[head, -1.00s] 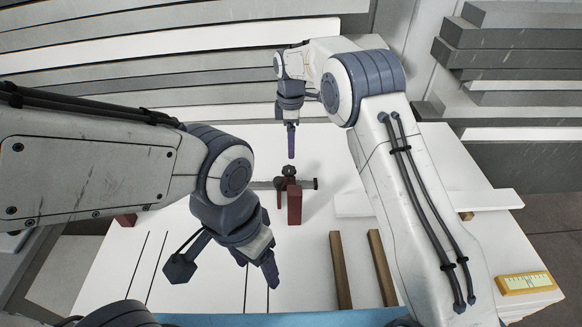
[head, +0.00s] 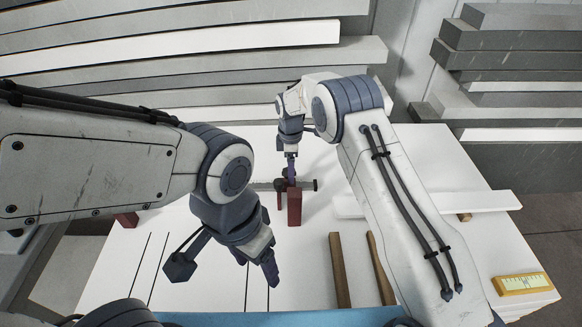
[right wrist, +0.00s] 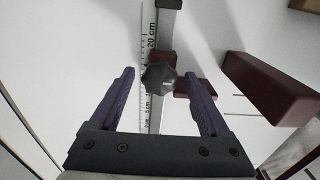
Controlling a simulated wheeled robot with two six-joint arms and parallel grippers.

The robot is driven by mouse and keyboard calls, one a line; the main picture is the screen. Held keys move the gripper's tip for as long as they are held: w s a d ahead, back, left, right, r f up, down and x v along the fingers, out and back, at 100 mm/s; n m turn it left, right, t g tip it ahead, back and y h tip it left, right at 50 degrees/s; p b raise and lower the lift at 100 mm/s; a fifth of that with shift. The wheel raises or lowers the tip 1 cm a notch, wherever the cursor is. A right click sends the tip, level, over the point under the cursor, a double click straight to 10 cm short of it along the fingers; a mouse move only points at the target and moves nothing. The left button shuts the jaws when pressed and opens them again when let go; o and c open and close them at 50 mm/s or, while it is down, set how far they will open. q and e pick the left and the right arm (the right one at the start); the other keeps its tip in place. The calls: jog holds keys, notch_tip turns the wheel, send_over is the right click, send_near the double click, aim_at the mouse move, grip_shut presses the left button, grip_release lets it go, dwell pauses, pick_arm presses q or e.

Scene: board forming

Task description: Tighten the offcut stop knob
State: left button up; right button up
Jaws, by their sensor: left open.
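The offcut stop knob (right wrist: 158,77) is dark and lobed. It sits on a grey bar with a centimetre scale (right wrist: 168,30) in the right wrist view. My right gripper (head: 291,178) points down at the knob in the head view and largely covers it. In the right wrist view its two purple fingers are spread, one on each side of the knob, with visible gaps. A dark red block (head: 294,207) stands in front of the bar (head: 262,185). My left gripper (head: 271,272) hangs open and empty above the table's near part.
The white table (head: 215,290) carries two wooden strips (head: 339,270), a white board (head: 470,202) at right and a yellow gauge (head: 524,283). Another dark red block (head: 127,219) shows at left. Stacked boards (head: 200,40) line the back.

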grip_shut()
jog(key=shift+m, duration=0.4)
jog(key=m, duration=0.5)
jog(key=shift+s+m, duration=0.15)
jog(key=shift+m, duration=0.15)
jog(key=m, duration=0.6)
jog(key=shift+a, duration=0.15)
jog(key=m, duration=0.6)
jog(key=shift+s+a+m, duration=0.1)
jog(key=shift+a+m, duration=0.05)
jog(key=shift+m, duration=0.25)
jog(key=m, duration=0.6)
jog(key=shift+a, duration=0.15)
jog(key=shift+r+m, duration=0.1)
jog(key=shift+m, duration=0.3)
